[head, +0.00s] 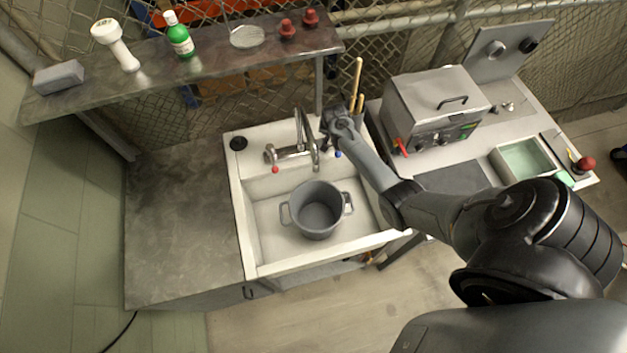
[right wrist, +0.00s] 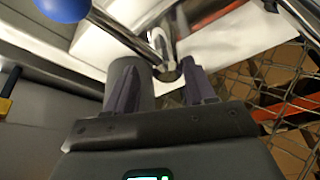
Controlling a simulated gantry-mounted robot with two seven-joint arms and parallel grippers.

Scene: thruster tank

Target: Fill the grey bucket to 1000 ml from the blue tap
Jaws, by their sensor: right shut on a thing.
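The grey bucket (head: 318,213), with two side handles, stands upright in the white sink (head: 262,225). Its inside looks plain grey; I cannot make out any water level or stream. The metal tap's spout (head: 303,128) is above and behind it. A red knob (head: 275,170) is on the tap's left side. The blue tap knob (head: 338,154) is on the right; it shows large in the right wrist view (right wrist: 62,8) at the end of a metal lever. My right gripper (head: 335,125) is shut on the blue tap's metal fitting (right wrist: 167,68), beside the spout. My left gripper is out of view.
A shelf (head: 215,62) above the sink's back carries a green bottle (head: 180,38) and other items. A steel box (head: 437,98) stands on the right bench, close to my right arm. The grey counter (head: 180,215) left of the sink is clear.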

